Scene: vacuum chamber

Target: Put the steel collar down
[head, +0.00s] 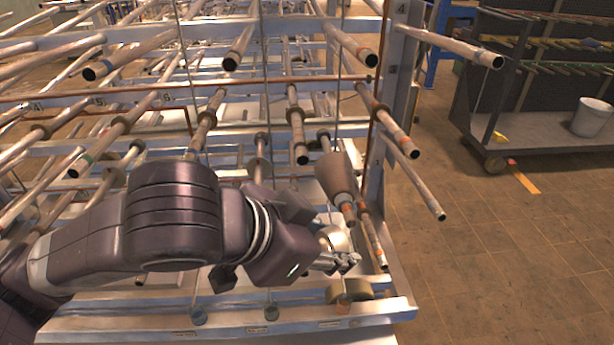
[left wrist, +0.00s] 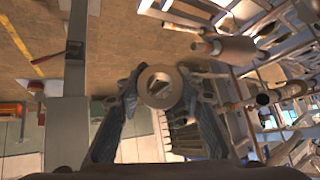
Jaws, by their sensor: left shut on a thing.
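The steel collar (left wrist: 160,103) is a pale metal ring with an open centre, seen face-on in the left wrist view. My left gripper (left wrist: 160,92) is shut on it, with one finger on each side. In the head view the collar (head: 340,240) is partly hidden by the fingers of my left gripper (head: 338,258). It is near the right front end of the rod rack, above its lower front beam. My right gripper is in neither view.
The rack (head: 260,325) has many pipes and rods pointing toward me, some with sleeves, close around my left arm. A thick sleeve (head: 335,176) on a rod is just above the gripper. A cart (head: 550,140) with a white bucket (head: 590,117) stands at right. The tiled floor between is clear.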

